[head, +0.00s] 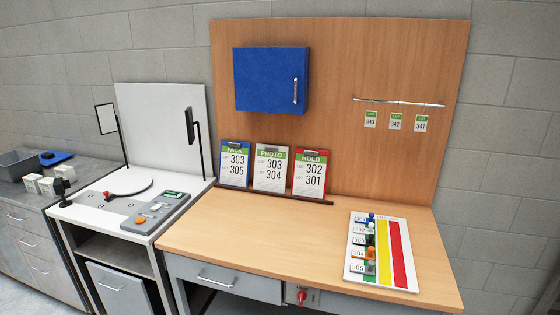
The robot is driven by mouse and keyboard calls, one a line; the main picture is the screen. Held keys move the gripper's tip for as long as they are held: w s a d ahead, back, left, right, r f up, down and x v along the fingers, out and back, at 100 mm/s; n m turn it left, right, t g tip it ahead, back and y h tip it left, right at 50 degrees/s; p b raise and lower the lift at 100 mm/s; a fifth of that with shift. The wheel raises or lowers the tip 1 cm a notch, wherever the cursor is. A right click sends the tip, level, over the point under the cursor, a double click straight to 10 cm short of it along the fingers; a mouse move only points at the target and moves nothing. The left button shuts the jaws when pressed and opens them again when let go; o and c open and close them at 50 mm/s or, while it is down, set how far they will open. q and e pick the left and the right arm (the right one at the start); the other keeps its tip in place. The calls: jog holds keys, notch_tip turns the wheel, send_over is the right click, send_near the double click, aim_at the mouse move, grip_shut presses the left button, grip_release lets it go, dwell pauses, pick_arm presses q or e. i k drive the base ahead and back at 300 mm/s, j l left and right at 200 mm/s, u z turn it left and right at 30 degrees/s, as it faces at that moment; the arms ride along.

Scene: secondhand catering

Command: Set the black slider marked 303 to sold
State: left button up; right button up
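A white slider board (354,277) lies on the right part of the wooden bench, with green, yellow and red bands running away from me. Rows numbered up to 305 run down its left side. The black slider (370,240) appears in the 303 row, at the left over the green band. A blue slider (371,217) is at the far end, an orange slider (370,253) in the 304 row and a grey slider (370,267) in the 305 row. The sliders are small and crowded. Any word naming the bands is too small to read. Neither gripper is in view.
Three clipboards stand on a ledge: PACK (235,164), PHOTO (270,168) and HOLD (310,174). A blue cabinet (268,80) and a rail (400,102) with tags are on the back panel. The bench top (260,235) left of the board is clear. A grey control box (155,213) stands left.

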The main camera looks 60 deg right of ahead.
aim_at(356, 240)
jog(key=z, duration=1.7)
jog(key=i+l+z, duration=0.2)
jog(key=z, duration=0.2)
jog(key=i+l+z, duration=0.25)
jog(key=z, duration=0.15)
jog(key=l, duration=0.1)
